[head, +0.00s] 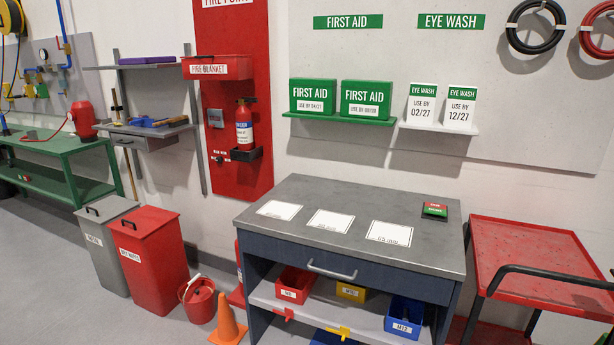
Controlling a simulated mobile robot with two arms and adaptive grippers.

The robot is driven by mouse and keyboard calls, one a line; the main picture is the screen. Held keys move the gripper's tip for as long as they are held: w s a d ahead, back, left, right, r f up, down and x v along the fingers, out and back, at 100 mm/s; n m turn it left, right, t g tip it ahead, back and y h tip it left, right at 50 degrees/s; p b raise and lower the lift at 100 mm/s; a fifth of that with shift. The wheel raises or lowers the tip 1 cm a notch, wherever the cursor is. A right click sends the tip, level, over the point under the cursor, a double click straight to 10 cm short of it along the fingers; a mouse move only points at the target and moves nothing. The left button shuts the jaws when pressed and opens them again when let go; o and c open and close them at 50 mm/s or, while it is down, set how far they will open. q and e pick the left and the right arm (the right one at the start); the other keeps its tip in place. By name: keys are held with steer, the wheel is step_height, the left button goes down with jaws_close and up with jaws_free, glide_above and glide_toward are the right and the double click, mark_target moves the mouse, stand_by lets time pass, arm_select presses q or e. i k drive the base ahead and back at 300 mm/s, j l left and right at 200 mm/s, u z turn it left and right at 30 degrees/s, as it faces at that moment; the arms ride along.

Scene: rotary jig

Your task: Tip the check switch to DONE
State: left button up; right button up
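A small rocker switch (434,210) with a red half at the back and a green half at the front sits at the right end of the grey bench top (366,207). Its lettering is too small to read, and I cannot tell which half is pressed down. It appears to be the check switch. Neither of my grippers shows in the head view, and nothing touches the switch.
Several white labelled cards (331,221) lie on the bench, left of the switch. Bins (295,285) stand on the shelf below. A red cart (530,262) with a black handle stands at right. An orange cone (227,322) stands on the floor.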

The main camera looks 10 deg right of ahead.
mark_target(430, 209)
steer(key=i+z, duration=0.25)
steer(key=i, duration=0.25)
steer(key=i+j+z, duration=0.2)
steer(key=i, duration=0.35)
steer(key=i+z, duration=0.25)
steer(key=i, duration=0.25)
